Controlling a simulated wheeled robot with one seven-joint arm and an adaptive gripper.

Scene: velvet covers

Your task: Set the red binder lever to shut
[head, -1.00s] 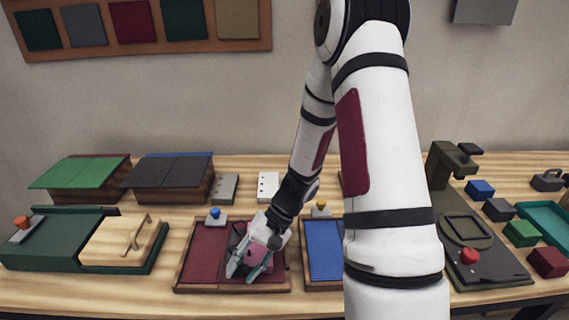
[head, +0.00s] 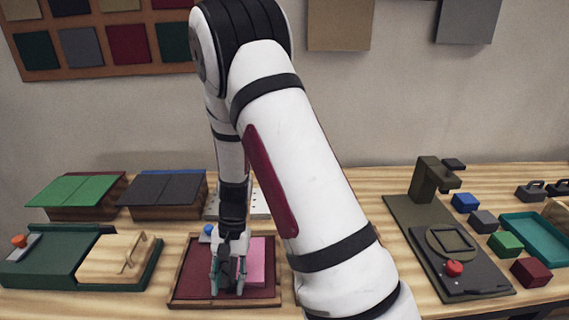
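The red tray-like binder (head: 178,290) lies open on the table, with a wooden rim and a dark red bed. A pink sheet or pad (head: 258,262) lies on the right part of its bed. A small lever with a blue knob (head: 208,230) stands at the binder's back edge, partly hidden by my arm. My gripper (head: 228,284) points straight down over the middle of the binder, left of the pink pad and in front of the blue knob. Its teal fingers look apart, with nothing clearly held between them. Whether they touch the bed I cannot tell.
A green binder (head: 50,262) with an orange knob and a wooden handled block (head: 118,260) is at the left. A dark green press (head: 440,230) with a red knob (head: 454,268) stands at the right, near several coloured blocks. My arm hides the table right of the red binder.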

